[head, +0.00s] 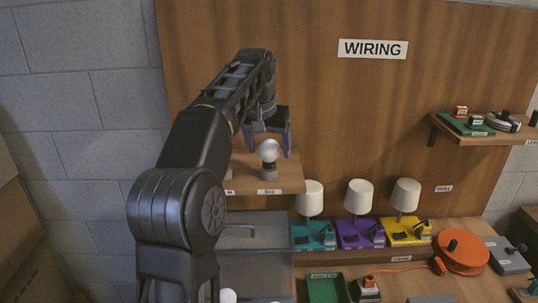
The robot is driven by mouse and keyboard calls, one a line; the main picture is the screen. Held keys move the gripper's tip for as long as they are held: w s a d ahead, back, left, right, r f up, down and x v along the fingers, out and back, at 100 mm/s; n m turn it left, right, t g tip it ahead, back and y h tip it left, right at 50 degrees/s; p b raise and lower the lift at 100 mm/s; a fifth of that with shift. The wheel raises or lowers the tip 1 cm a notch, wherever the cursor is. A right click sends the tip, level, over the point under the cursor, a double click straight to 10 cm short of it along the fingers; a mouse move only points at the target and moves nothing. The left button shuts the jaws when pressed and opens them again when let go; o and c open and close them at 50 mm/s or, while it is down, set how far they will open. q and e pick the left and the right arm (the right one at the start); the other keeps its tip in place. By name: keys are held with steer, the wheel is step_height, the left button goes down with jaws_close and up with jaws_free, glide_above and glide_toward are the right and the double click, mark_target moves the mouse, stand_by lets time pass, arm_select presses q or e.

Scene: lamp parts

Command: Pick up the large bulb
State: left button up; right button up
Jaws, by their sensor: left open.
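The large bulb (269,151) is a pale round globe standing upright on a grey base on a small wooden shelf (290,177), above a label that seems to read "BIG". My left gripper (269,152) is open and points down over it. Its two purple fingers show on either side of the globe in the head view. I cannot tell whether they touch it or how their depth compares. My right gripper is not in view.
Three lamps with white shades stand on green, purple (361,233) and yellow bases at right, below the shelf. A grey see-through bin (258,245) is under the shelf. An orange cable reel (461,253) lies on the bench. A wooden back panel (330,110) rises behind.

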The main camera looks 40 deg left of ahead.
mark_target(270, 154)
arm_select(q)
steer(key=x, duration=0.3)
steer(key=shift+w+f, duration=0.15)
steer(key=shift+f, duration=0.1)
steer(key=shift+c, duration=0.3)
steer(key=c, duration=1.1)
steer(key=shift+c, duration=0.2)
steer(key=shift+r, duration=0.15)
